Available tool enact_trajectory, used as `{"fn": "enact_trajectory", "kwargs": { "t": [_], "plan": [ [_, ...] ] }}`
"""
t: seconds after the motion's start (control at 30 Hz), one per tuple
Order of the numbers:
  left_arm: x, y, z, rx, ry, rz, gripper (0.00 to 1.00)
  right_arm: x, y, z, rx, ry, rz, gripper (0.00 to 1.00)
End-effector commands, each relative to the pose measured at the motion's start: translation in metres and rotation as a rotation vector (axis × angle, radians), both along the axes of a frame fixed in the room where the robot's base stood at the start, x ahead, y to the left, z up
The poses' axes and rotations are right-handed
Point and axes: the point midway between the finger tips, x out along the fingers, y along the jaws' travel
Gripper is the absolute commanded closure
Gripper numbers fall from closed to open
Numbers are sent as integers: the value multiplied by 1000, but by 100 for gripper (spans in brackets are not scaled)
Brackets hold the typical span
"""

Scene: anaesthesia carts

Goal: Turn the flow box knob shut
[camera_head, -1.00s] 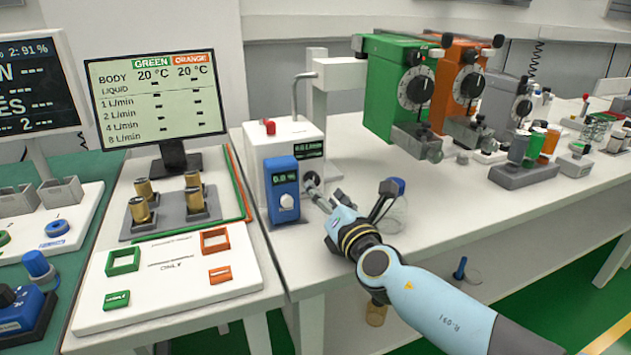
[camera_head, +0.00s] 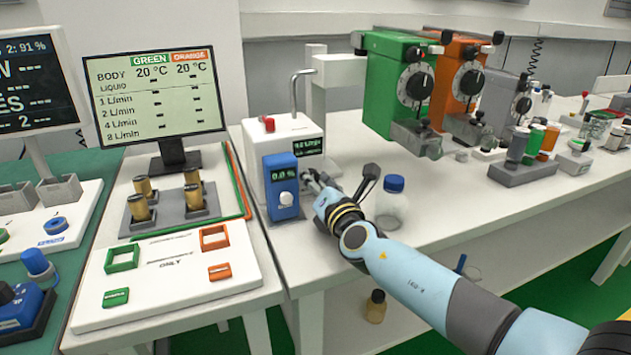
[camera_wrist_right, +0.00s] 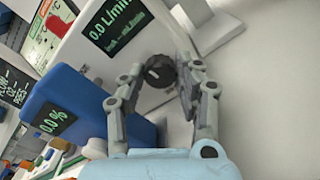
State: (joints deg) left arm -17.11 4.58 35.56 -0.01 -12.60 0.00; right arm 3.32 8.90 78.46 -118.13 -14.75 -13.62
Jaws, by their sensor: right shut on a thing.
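The flow box is a white box (camera_head: 262,150) near the front left of the right-hand table, with a small dark display (camera_head: 308,146). In the right wrist view its display (camera_wrist_right: 112,25) reads 0.0 L/min. Its round dark knob (camera_wrist_right: 160,72) sits on the front face below the display. My right gripper (camera_head: 314,182) reaches the box's front. In the right wrist view the right gripper (camera_wrist_right: 163,78) has one finger on either side of the knob and is shut on it. In the head view the gripper mostly hides the knob. My left gripper is not in view.
A blue unit (camera_head: 283,188) reading 0.0 % stands just left of the knob. A blue-capped clear bottle (camera_head: 392,208) stands right beside my right wrist. Green (camera_head: 392,85) and orange (camera_head: 463,75) vaporizers hang further right. The table front between them is clear.

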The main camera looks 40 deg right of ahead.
Motion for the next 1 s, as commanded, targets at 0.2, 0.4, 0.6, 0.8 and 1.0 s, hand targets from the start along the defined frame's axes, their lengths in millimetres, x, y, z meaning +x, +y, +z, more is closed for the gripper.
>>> {"fn": "enact_trajectory", "kwargs": {
  "t": [0.2,0.4,0.6,0.8,1.0],
  "plan": [
    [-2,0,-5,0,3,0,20,0,0,-2,28,-7,0,100],
    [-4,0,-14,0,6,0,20,-1,0,-3,125,-28,0,100],
    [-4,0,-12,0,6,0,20,-1,0,-1,130,-29,0,100],
    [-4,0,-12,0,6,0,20,-1,0,-1,129,-29,0,49],
    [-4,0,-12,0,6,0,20,0,0,-1,129,-30,1,45]
  ]
}}
